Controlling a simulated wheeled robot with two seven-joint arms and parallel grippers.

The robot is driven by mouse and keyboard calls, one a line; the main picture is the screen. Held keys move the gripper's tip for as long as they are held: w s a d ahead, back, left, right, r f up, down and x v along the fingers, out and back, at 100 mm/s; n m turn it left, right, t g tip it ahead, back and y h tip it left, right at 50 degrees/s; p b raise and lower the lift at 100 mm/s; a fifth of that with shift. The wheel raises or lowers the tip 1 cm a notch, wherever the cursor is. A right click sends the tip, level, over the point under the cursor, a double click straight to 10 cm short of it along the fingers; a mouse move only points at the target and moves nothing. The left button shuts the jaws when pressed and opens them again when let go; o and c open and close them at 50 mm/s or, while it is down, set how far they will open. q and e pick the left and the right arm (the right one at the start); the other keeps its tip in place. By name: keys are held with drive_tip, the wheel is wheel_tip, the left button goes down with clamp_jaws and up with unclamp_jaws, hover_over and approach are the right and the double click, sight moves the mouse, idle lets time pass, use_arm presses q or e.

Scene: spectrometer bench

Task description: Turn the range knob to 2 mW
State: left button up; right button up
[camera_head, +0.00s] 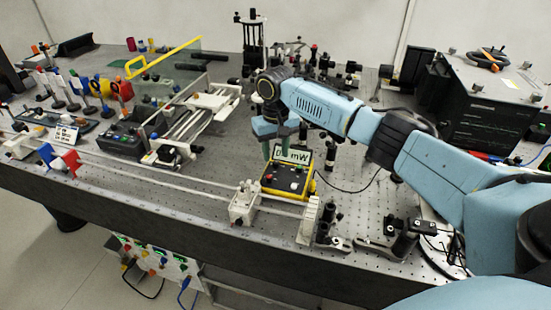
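A yellow-edged power meter (270,192) with a dark front panel sits on the optical bench. My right gripper (276,155) points down just above and behind the meter's back left part. Its two greenish fingers stand apart with nothing visible between them. I cannot tell whether they touch the meter. My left gripper is not in view.
A rail with a metal carriage block (244,203) runs in front of the meter. Optical mounts (395,240) stand at its front right. A black instrument box (490,105) is at the right. A slide assembly (195,115) lies to the left. Bare bench shows right of the meter.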

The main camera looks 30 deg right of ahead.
sight(276, 165)
drive_tip(key=shift+f, duration=1.45)
drive_tip(key=shift+c, duration=0.3)
clamp_jaws()
